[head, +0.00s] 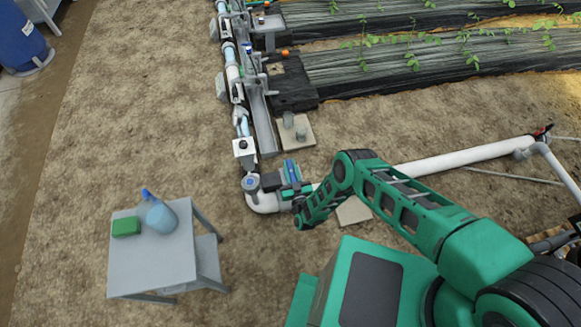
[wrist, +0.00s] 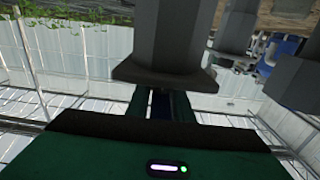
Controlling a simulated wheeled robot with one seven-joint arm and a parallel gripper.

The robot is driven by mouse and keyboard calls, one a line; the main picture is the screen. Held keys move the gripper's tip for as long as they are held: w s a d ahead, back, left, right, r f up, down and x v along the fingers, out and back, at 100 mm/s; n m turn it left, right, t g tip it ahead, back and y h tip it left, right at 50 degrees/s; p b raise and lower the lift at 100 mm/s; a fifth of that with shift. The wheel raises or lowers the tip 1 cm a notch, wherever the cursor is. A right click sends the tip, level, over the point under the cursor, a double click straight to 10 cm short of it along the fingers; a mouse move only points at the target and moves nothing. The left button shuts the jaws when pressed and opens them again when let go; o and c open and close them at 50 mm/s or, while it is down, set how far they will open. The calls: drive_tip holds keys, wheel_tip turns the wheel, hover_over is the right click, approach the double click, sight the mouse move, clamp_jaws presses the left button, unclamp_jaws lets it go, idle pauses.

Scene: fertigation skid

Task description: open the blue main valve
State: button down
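The blue main valve seems to be the narrow blue part (head: 290,170) on the white pipe's corner in the head view. My gripper (head: 292,190) is at this part, with the green arm reaching in from the lower right. Contact between them is too small to make out. In the wrist view, the green hand with a small light fills the bottom. A grey flanged block stands in front of it, with a dark blue strip (wrist: 160,105) below the block. The fingertips are not clear, and the finger gap cannot be judged.
A blue-faced round gauge (head: 250,183) sits left of the valve. White pipe (head: 455,160) runs right; planted beds lie behind. Bare soil between table and pipe is clear.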

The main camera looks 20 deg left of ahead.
drive_tip(key=shift+n+g+y, duration=0.3)
drive_tip(key=shift+n+y, duration=0.1)
drive_tip(key=shift+y, duration=0.1)
drive_tip(key=n+g+y, duration=0.2)
drive_tip(key=shift+s+a+n+g+y, duration=0.2)
drive_tip(key=shift+n+g+y, duration=0.1)
drive_tip(key=shift+y, duration=0.1)
drive_tip(key=shift+s+n+g+y, duration=0.15)
drive_tip(key=shift+n+g+y, duration=0.95)
drive_tip(key=shift+g, duration=0.7)
drive_tip(key=c, duration=1.7)
unclamp_jaws()
drive_tip(key=shift+a, duration=0.1)
drive_tip(key=shift+s, duration=0.1)
